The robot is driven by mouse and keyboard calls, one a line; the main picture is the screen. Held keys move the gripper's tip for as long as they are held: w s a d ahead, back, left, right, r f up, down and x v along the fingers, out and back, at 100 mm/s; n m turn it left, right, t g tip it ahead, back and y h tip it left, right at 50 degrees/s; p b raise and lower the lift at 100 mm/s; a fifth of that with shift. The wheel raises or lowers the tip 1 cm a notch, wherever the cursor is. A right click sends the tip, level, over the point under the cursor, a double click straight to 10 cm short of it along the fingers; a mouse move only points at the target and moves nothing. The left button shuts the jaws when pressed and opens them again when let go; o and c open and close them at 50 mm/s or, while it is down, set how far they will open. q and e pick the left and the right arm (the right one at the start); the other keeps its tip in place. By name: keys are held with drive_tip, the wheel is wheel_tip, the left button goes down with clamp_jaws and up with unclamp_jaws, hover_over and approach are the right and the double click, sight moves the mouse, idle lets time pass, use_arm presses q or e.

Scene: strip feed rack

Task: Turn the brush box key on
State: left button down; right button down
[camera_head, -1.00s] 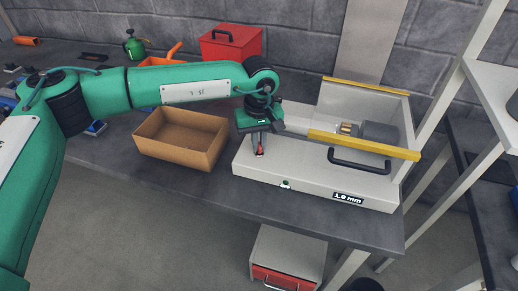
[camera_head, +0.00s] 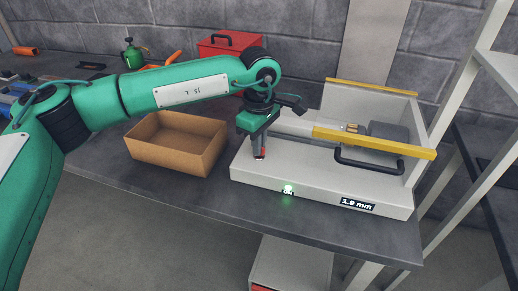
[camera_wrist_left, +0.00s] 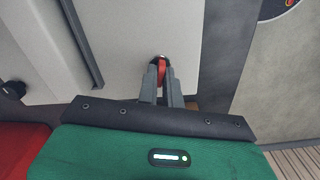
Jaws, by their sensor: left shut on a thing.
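The brush box (camera_head: 330,185) is a pale grey casing on the bench, with a yellow-edged rear panel. Its red key (camera_head: 261,155) sits at the left end of its top. My left gripper (camera_head: 259,150) points down over the key and is shut on it. In the left wrist view the red key (camera_wrist_left: 161,70) shows between the two grey fingertips (camera_wrist_left: 162,84). The fingers partly hide the key. My right gripper is not in view.
An open cardboard box (camera_head: 178,145) stands left of the brush box, close to my arm. A yellow bar (camera_head: 375,142) and a black handle (camera_head: 368,163) are right of my gripper. A red toolbox (camera_head: 230,46) stands behind. The bench's front edge is near.

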use_arm(q)
drive_tip(key=shift+r+n+b, duration=0.1)
drive_tip(key=shift+n+b, duration=0.7)
drive_tip(key=shift+n, duration=0.9)
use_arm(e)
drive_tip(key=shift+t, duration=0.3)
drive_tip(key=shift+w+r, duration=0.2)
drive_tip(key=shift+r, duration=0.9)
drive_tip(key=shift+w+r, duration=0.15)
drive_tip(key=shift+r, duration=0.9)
use_arm(q)
drive_tip(key=c, duration=1.6)
unclamp_jaws()
drive_tip(key=shift+o, duration=0.2)
wheel_tip(320, 180, up, 14)
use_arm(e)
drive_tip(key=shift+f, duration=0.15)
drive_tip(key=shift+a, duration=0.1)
